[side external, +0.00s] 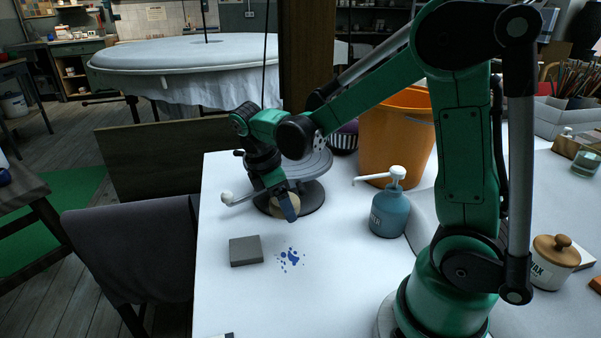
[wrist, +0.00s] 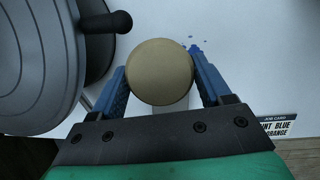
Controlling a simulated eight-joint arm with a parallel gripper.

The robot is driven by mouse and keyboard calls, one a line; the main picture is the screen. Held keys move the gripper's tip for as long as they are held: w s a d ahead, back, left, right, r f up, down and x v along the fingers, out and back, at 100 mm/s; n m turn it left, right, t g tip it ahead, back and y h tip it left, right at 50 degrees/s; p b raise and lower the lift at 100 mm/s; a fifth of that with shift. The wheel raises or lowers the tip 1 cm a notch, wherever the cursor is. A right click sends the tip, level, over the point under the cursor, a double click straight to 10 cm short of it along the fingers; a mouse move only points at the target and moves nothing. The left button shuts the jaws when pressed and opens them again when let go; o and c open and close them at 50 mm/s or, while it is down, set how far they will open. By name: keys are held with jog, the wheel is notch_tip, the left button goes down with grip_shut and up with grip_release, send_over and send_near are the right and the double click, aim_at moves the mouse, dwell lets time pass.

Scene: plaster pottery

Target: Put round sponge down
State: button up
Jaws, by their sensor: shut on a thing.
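The round sponge (wrist: 160,72) is a tan disc held between the two blue fingers of my gripper (wrist: 160,85) in the wrist view. In the side view, my gripper (side external: 287,206) points down in front of the grey turntable, and the sponge (side external: 284,210) shows partly behind the near finger. The gripper is shut on the sponge. The sponge appears low over the white table (side external: 225,300); whether it touches the table cannot be told.
The grey turntable (side external: 318,168) is close behind the gripper. A grey block (side external: 245,250) and blue paint spots (side external: 290,258) lie in front. A blue pump bottle (side external: 390,212) and an orange bucket (side external: 397,140) stand to the right.

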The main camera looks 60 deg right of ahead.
jog(key=shift+a, duration=0.1)
jog(key=w+a+r+n+t, duration=0.2)
jog(key=a+r+n, duration=0.4)
jog(key=a, duration=0.1)
notch_tip(320, 180, up, 5)
jog(key=n+t, duration=0.1)
jog(key=n, duration=0.5)
send_over(231, 291)
jog(key=shift+h, duration=0.3)
jog(key=f, duration=1.8)
jog(key=shift+s+a+f, duration=0.1)
jog(key=shift+a+f, duration=0.3)
jog(key=shift+f, duration=0.15)
jog(key=o, duration=1.3)
